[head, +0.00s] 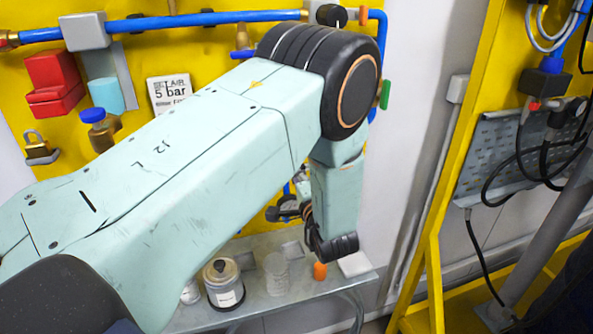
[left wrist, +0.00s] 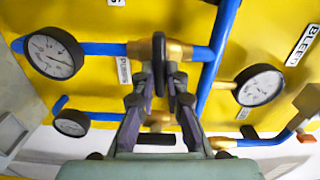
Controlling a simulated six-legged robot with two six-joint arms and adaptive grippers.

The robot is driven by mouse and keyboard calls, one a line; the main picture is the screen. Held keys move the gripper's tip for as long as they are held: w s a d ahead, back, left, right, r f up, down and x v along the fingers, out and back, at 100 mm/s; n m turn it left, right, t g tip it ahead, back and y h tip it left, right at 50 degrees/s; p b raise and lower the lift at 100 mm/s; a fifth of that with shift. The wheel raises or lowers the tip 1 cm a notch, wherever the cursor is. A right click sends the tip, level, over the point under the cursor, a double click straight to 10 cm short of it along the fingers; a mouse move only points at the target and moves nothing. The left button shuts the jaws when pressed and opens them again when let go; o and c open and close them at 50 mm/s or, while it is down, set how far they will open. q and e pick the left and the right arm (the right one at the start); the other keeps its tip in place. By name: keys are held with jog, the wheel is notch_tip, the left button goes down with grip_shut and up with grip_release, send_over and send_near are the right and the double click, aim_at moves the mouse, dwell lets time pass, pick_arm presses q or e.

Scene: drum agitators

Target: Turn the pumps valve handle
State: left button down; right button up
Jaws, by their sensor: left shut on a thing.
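The black valve handle (left wrist: 159,58) stands edge-on and upright in the left wrist view, at a brass fitting on the blue pipe. A small white label just left of it seems to read PUMPS. My left gripper (left wrist: 161,84) has its two fingers closed on the handle's lower part, one finger on each side. In the head view my left arm reaches in from the left and covers much of the panel. The handle cannot be made out there, and the fingers are mostly hidden behind the wrist. My right gripper is in neither view.
Round gauges flank the handle, a large left one (left wrist: 55,53) and a right one (left wrist: 260,85). A blue pipe (left wrist: 216,60) runs close on the right. Below the arm, a metal table (head: 262,305) holds a jar (head: 223,284) and an orange item (head: 320,271). A yellow frame (head: 450,150) stands right.

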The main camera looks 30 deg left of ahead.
pick_arm(q)
jog(key=shift+r+m, duration=0.15)
jog(key=shift+m, duration=0.35)
jog(key=shift+w, duration=0.1)
jog(key=c, duration=1.7)
grip_release()
jog(key=shift+c, duration=0.2)
jog(key=o, duration=0.4)
jog(key=shift+a+f, duration=0.15)
jog(key=shift+f, duration=0.05)
jog(key=shift+c, duration=0.2)
jog(key=shift+r, duration=0.1)
